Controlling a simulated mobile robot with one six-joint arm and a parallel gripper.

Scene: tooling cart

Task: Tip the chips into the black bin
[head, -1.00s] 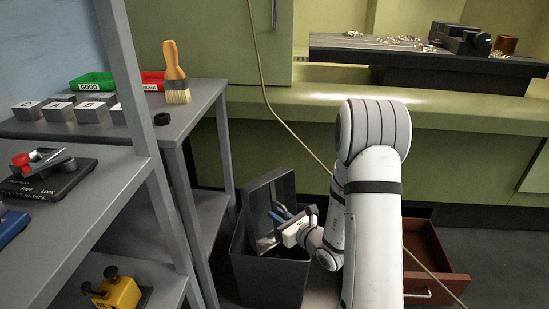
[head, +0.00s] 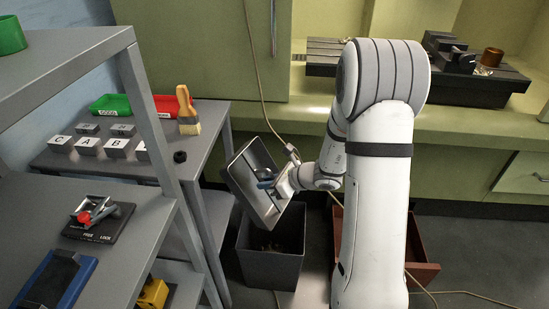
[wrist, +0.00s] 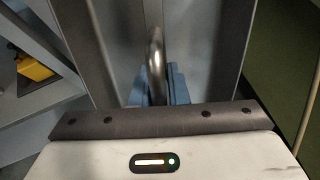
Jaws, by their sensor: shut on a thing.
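My gripper (head: 268,184) is shut on the curved metal handle (wrist: 156,50) of a grey metal tray (head: 247,172). In the wrist view the blue fingers (wrist: 158,88) close around the handle. In the head view the tray is steeply tilted above the black bin (head: 270,268), apart from its rim at the front. The bin stands open on the floor, and small brownish chips (head: 266,245) show dimly inside it. No chips can be made out on the tray's visible face.
A grey bench (head: 100,166) with labelled blocks, a brush (head: 187,112) and green and red bins is at left. A shelf (head: 150,222) stands nearer. A cable (head: 262,90) hangs behind the tray.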

